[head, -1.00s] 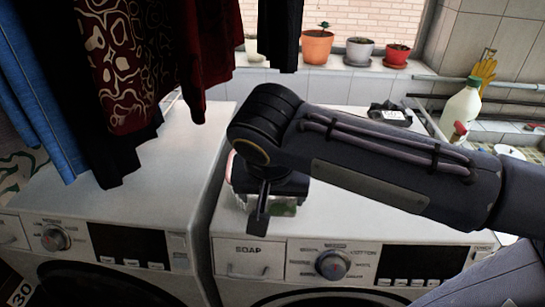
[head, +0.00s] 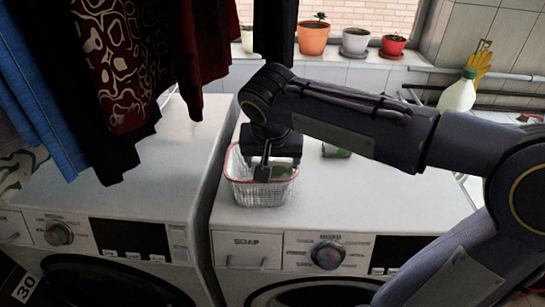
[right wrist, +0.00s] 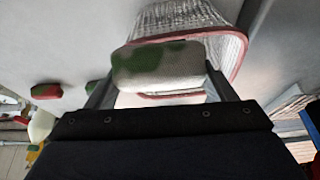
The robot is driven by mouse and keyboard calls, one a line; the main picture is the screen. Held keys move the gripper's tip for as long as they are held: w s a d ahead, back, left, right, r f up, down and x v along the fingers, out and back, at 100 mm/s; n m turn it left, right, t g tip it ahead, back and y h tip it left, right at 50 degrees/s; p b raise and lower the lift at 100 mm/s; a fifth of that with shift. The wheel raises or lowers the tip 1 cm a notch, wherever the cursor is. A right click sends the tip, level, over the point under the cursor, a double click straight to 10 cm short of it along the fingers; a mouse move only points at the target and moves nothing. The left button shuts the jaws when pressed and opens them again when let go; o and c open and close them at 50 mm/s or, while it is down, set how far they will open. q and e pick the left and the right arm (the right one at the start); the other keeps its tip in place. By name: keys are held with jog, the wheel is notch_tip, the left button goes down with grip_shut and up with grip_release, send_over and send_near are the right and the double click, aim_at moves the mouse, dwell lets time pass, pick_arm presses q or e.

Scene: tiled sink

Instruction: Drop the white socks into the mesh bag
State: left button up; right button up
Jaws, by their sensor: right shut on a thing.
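The mesh bag (head: 255,196) is a pale open-topped mesh container with a red rim. It stands on the right washing machine, and its mesh wall also shows at the top of the right wrist view (right wrist: 180,14). My right gripper (head: 277,171) is shut on a white sock bundle with green patches (right wrist: 160,65). The bundle shows only as a small green patch in the head view (head: 280,172). It is at the bag's opening; I cannot tell how deep it is. My left gripper is not in view.
A green rolled item (head: 334,151) lies on the washer top, partly behind my right arm. A red-and-green bundle (right wrist: 46,91) lies on the left in the wrist view. Clothes (head: 120,70) hang at the upper left. Flower pots (head: 314,38) line the sill.

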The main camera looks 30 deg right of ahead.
jog(key=shift+f+b, duration=0.55)
jog(key=shift+f, duration=0.05)
jog(key=o, duration=1)
jog(key=shift+r, duration=0.1)
jog(key=shift+r+p, duration=0.5)
jog(key=shift+p, duration=0.1)
jog(key=v, duration=1.2)
jog(key=s+f+n+y, duration=0.1)
jog(key=s+f+y, duration=0.1)
jog(key=s+f, duration=0.2)
jog(key=s+f+n+t+y, duration=0.1)
jog(key=s+f+n+y, duration=0.1)
jog(key=s+f, duration=0.3)
jog(key=s+f+n+y, duration=0.1)
jog(key=s+f, duration=0.4)
jog(key=f, duration=0.6)
jog(key=shift+a+t+y, duration=0.35)
jog(key=shift+t+y, duration=0.05)
jog(key=shift+y, duration=0.1)
jog(key=shift+n, duration=0.3)
